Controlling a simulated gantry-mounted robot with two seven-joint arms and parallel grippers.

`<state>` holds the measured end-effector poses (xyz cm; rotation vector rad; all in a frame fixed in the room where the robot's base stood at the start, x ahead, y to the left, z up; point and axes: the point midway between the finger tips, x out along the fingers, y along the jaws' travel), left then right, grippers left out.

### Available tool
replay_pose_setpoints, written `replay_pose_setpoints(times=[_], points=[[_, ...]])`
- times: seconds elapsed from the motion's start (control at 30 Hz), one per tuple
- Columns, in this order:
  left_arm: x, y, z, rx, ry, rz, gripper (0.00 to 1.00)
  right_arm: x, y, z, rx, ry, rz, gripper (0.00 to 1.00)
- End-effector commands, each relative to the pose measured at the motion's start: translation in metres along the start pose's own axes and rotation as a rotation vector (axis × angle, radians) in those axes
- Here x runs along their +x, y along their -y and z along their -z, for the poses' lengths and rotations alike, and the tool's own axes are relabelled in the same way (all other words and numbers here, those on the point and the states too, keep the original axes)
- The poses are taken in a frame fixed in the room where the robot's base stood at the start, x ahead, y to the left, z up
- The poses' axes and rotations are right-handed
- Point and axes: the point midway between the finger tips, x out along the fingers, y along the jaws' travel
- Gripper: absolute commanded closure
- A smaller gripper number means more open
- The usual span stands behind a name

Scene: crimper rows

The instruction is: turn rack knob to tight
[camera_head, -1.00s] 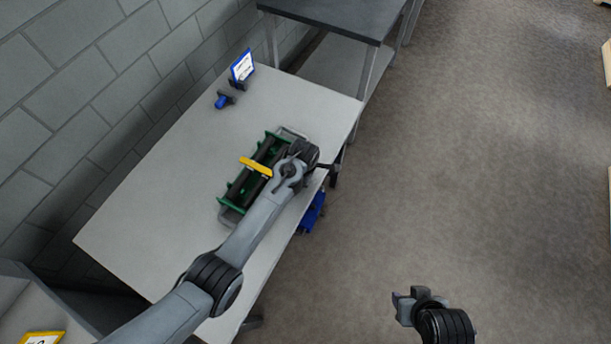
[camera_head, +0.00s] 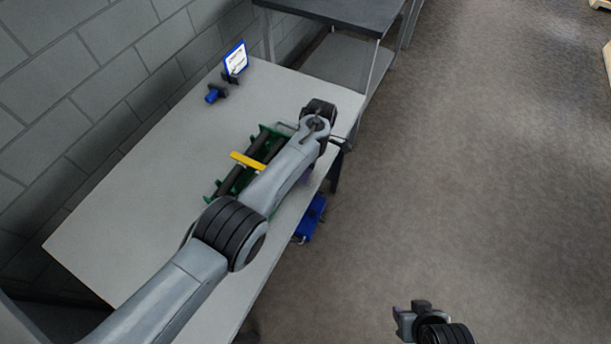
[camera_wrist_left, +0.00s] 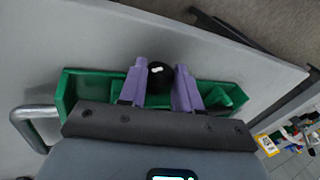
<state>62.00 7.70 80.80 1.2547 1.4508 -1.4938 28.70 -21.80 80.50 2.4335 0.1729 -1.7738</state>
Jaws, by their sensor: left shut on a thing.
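The rack (camera_head: 210,190) is a green frame with dark bars and a yellow strip across it, lying on the grey table. Its green end also shows in the wrist view (camera_wrist_left: 85,88). A round black knob (camera_wrist_left: 160,78) stands between the two purple fingers of my left gripper (camera_wrist_left: 161,68). The gripper is shut on the knob, with a finger at each side. In the head view my left wrist hides the knob and these fingers. My right gripper (camera_head: 409,315) hangs over the floor, away from the table; its finger gap is too small to tell.
A blue-framed sign (camera_head: 236,60) and a small blue-and-black tool (camera_head: 215,93) stand at the table's far end. A blue object (camera_head: 310,220) sits low beside the table's right edge. The grey table (camera_head: 130,220) is clear left of the rack. A dark-topped bench (camera_head: 330,14) stands beyond.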

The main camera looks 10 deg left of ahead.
Motion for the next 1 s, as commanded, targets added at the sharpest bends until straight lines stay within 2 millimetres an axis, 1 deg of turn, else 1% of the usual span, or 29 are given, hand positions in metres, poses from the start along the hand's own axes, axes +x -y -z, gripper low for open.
replay_pose_setpoints(times=[0.03, 0.1, 0.5, 0.53, 0.67, 0.7, 1.0], points=[[0.0027, -0.0013, 0.0001, -0.001, -0.001, 0.004, 0.98, 0.0048, 0.0002, -0.0015, 0.000, 0.000, 0.000, 0.57], [0.0023, -0.0010, 0.0003, 0.000, -0.002, 0.010, 0.98, 0.0060, 0.0003, -0.0018, 0.000, -0.001, 0.000, 0.57], [0.0010, -0.0005, 0.0005, 0.000, -0.003, 0.014, 0.98, 0.0056, 0.0002, -0.0015, 0.000, -0.002, 0.000, 0.57], [0.0010, -0.0005, 0.0006, 0.000, -0.003, 0.014, 0.66, 0.0056, 0.0002, -0.0015, 0.000, -0.002, 0.000, 0.57], [0.0010, -0.0005, 0.0005, 0.000, -0.003, 0.014, 0.46, 0.0055, 0.0003, -0.0015, 0.000, -0.002, 0.000, 0.57], [0.0009, -0.0005, 0.0005, 0.000, -0.003, 0.014, 0.42, 0.0055, 0.0002, -0.0015, 0.000, -0.002, 0.000, 0.57], [-0.0006, -0.0006, 0.0003, 0.001, -0.003, 0.013, 0.42, 0.0055, 0.0002, -0.0015, 0.000, -0.002, 0.000, 0.57]])
